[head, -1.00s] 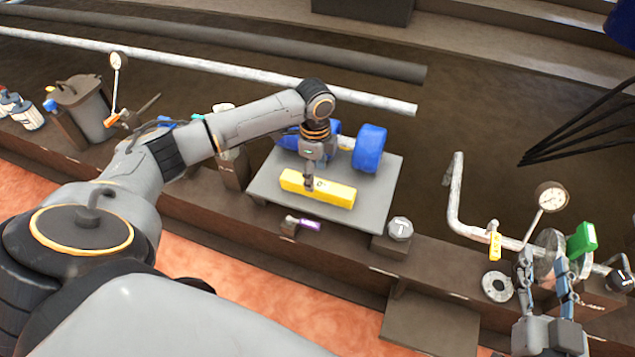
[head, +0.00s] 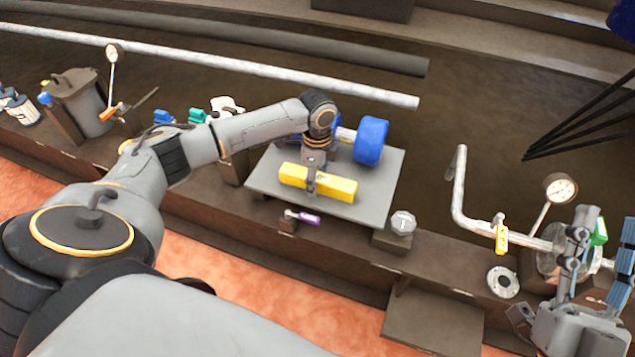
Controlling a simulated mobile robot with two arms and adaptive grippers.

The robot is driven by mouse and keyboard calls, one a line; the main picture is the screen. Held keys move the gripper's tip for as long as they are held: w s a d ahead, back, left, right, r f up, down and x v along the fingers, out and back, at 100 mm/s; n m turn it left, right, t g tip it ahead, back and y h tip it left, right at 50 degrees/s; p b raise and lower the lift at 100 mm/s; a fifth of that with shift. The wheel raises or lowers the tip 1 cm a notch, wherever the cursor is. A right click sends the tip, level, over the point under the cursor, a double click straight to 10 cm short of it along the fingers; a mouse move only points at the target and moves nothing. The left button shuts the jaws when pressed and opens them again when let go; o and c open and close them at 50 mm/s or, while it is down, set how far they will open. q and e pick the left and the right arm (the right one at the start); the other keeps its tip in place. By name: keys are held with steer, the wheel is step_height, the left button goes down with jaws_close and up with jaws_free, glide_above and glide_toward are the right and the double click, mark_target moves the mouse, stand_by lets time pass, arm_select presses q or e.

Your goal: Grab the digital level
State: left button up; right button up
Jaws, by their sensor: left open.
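The digital level, a yellow bar (head: 338,189), lies flat on the grey plate (head: 376,204) in the middle of the head view. My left gripper (head: 312,188) points down at the level's middle, with a finger in front of its near side. It is open; the far finger is hidden, so I cannot tell whether the fingers touch the level. My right gripper (head: 597,245) is at the lower right, empty, with its fingers apart, in front of the pipe fittings.
A purple-handled tool (head: 303,217) and a grey capped part (head: 403,223) sit near the plate's front edge. A gauge (head: 560,188) and pipe (head: 460,205) stand at the right.

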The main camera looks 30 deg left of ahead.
arm_select(q)
jaws_close()
stand_by(0.3)
steer(key=shift+r, duration=0.1)
